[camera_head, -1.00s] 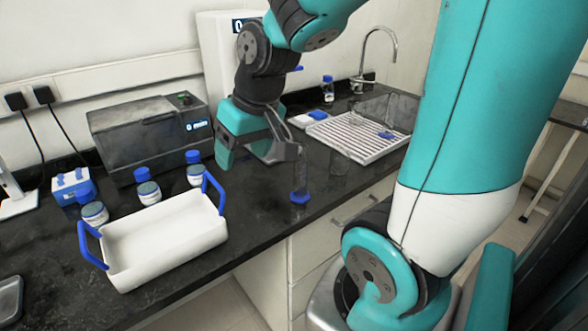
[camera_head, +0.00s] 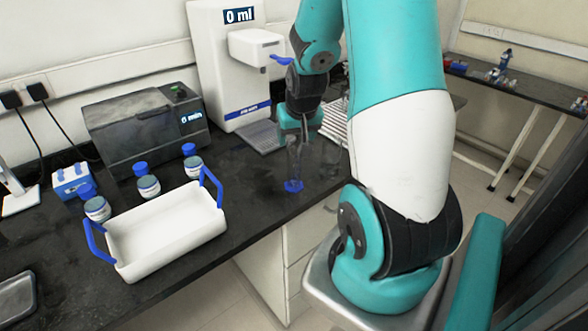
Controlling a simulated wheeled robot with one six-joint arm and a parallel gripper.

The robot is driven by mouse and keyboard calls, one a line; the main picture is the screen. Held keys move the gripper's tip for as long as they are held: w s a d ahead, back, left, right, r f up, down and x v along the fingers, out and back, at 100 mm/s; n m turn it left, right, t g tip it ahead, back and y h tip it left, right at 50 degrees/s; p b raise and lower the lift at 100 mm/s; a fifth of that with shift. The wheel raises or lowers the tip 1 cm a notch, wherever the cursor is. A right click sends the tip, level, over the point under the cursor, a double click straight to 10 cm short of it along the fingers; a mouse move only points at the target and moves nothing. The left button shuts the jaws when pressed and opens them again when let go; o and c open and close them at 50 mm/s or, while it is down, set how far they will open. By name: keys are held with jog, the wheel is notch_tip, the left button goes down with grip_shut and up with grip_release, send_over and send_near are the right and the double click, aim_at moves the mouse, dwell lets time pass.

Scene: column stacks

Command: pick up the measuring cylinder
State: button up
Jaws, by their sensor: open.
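The measuring cylinder (camera_head: 293,184) stands upright on the black bench near its front edge. It has a clear body and a blue foot. My gripper (camera_head: 301,136) is open, pointing down, just behind or above the cylinder's top in this view. Its fingers are small and partly blend with the clear glass, so I cannot tell whether they touch it or how far apart they are. The cylinder's blue foot is in plain sight.
A clear glass vessel (camera_head: 331,158) stands close to the cylinder's right. A white water dispenser (camera_head: 222,70) stands behind, left of my gripper. A white tray with blue handles (camera_head: 165,238) and several blue-capped jars (camera_head: 148,188) are to the left. A white rack (camera_head: 337,118) lies behind.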

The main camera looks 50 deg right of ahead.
aim_at(293, 145)
jog(key=shift+p+x, duration=1)
jog(key=shift+x, duration=2)
jog(key=shift+w+d+r, duration=0.1)
jog(key=shift+w+d, duration=0.05)
jog(key=shift+c, duration=0.4)
grip_shut()
jog(key=shift+r, duration=0.15)
